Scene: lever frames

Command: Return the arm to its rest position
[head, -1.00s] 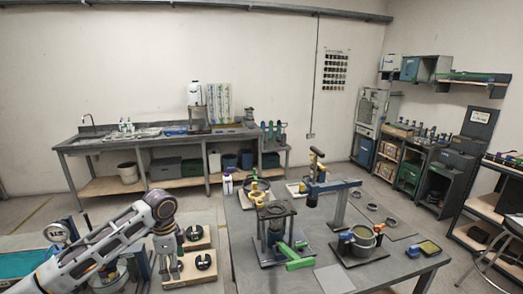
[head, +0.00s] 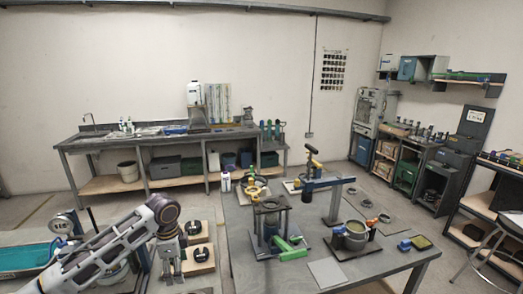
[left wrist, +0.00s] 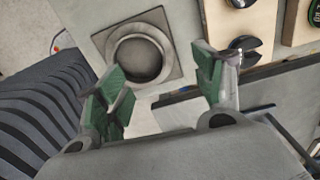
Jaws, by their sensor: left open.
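My left arm (head: 105,243) comes in from the lower left in the head view, with its white and grey links bent at a joint. My left gripper (head: 171,274) hangs down beside the wooden boards at the left of the grey table. In the left wrist view its two green-padded fingers (left wrist: 160,82) are spread apart with nothing between them. Beyond them is a square grey plate with a round recess (left wrist: 140,55), apart from the fingers. My right gripper is in neither view.
Wooden boards with black clamps (head: 198,254) lie close to the right of the gripper. The grey table (head: 392,262) holds a press frame with a green lever (head: 290,250), a blue-armed device (head: 328,184) and a pot (head: 355,236). A dial gauge (head: 64,225) stands left of the arm.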

